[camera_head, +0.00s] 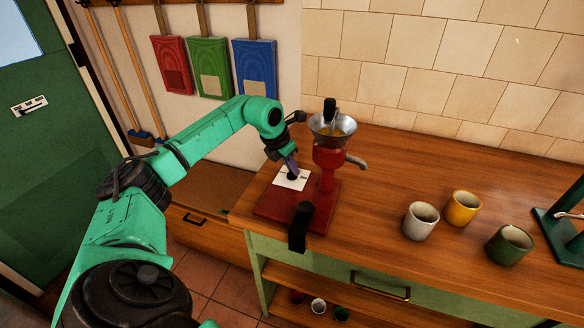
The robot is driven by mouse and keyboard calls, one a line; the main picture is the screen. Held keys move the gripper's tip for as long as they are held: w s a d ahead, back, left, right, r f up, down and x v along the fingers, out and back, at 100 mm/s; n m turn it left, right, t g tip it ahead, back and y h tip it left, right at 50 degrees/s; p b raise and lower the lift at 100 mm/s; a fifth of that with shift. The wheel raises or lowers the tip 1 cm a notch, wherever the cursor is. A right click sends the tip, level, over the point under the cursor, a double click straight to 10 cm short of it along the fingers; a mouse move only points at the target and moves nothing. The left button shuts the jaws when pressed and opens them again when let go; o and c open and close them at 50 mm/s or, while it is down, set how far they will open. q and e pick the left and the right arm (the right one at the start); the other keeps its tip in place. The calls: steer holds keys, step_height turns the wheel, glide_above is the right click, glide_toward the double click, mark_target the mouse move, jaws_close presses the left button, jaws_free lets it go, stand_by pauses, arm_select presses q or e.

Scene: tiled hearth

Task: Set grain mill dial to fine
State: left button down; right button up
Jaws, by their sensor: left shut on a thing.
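A red grain mill (328,165) with a metal hopper stands on the left part of the wooden counter. Its red base (273,207) carries a white dial plate (283,181) with a dark dial knob (292,176) on it. My left gripper (291,168) points down over the plate and is shut on the dial knob. The gripper partly covers the knob, and the dial's setting is too small to read. My right gripper is not in view.
White, yellow and green cups (463,208) stand on the counter (400,180) to the right of the mill. A black strap-like piece (299,228) hangs over the counter's front edge by the base. Red, green and blue boards (213,68) hang on the wall behind my left arm.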

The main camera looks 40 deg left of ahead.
arm_select(q)
steer(key=m+h, duration=0.1)
steer(key=m, duration=0.1)
steer(key=m+p, duration=0.1)
steer(key=m, duration=0.1)
steer(key=shift+w+a+r+m+h, duration=0.1)
steer(key=shift+r+m+h, duration=0.1)
steer(key=shift+m+h, duration=0.15)
steer(key=m, duration=0.2)
steer(key=m+g+h, duration=0.1)
steer(key=m, duration=0.1)
steer(key=shift+m+g+h+p, duration=0.25)
steer(key=shift+g+p, duration=0.05)
steer(key=shift+p, duration=0.1)
steer(key=c, duration=0.9)
jaws_free()
steer(key=shift+f, duration=0.1)
steer(key=v, duration=1.4)
steer(key=shift+r, duration=0.35)
